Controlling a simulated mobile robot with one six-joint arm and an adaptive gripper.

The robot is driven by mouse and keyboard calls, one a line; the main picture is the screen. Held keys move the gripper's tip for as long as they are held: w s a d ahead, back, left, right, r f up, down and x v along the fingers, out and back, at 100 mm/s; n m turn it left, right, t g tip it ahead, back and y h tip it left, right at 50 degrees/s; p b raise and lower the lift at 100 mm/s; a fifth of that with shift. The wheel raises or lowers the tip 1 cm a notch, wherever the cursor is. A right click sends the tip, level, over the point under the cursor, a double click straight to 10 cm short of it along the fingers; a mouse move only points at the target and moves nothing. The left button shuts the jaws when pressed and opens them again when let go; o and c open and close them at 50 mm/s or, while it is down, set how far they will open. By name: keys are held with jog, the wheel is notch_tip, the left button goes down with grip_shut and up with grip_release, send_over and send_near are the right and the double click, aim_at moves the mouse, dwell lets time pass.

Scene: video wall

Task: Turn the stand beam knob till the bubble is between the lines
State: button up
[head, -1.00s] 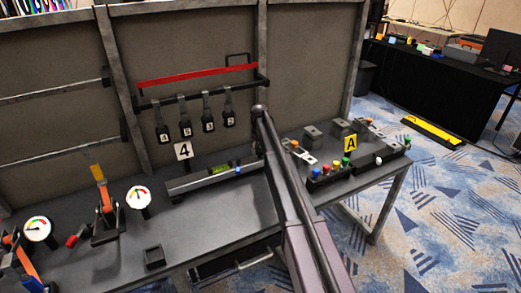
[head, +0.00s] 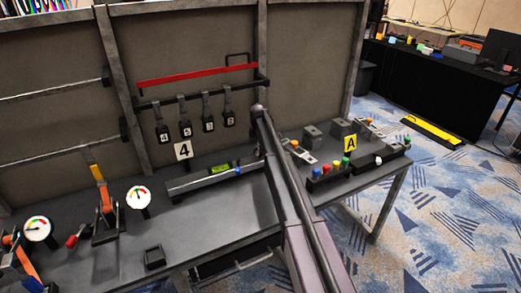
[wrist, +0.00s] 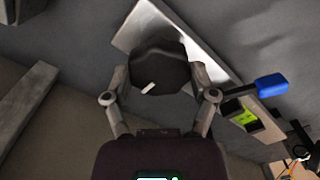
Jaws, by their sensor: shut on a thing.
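The stand beam (head: 192,183) is a long grey bar lying along the bench top below the number 4 sign. Its yellow-green vial (head: 221,168) is near the middle, with a small blue part beside it. In the wrist view the vial (wrist: 246,118) is at the right, below the blue part (wrist: 272,85). The bubble and lines are too small to make out. The dark round knob (wrist: 160,62) with a white mark is at the beam's end. My gripper (wrist: 160,78) is shut on the knob, one finger on each side. My arm hides the knob and gripper in the head view.
Two dial gauges (head: 139,196) and an orange-handled lever (head: 105,200) stand at the left. Several coloured buttons (head: 328,170) and the A sign (head: 351,143) are at the right. Black tags hang from a rail behind the beam. The bench front is mostly clear.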

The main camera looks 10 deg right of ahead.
jog(key=shift+w+d, duration=0.1)
jog(key=shift+w, duration=0.1)
jog(key=o, duration=1)
jog(key=shift+o, duration=0.2)
jog(key=shift+s, duration=0.1)
jog(key=shift+r, duration=0.1)
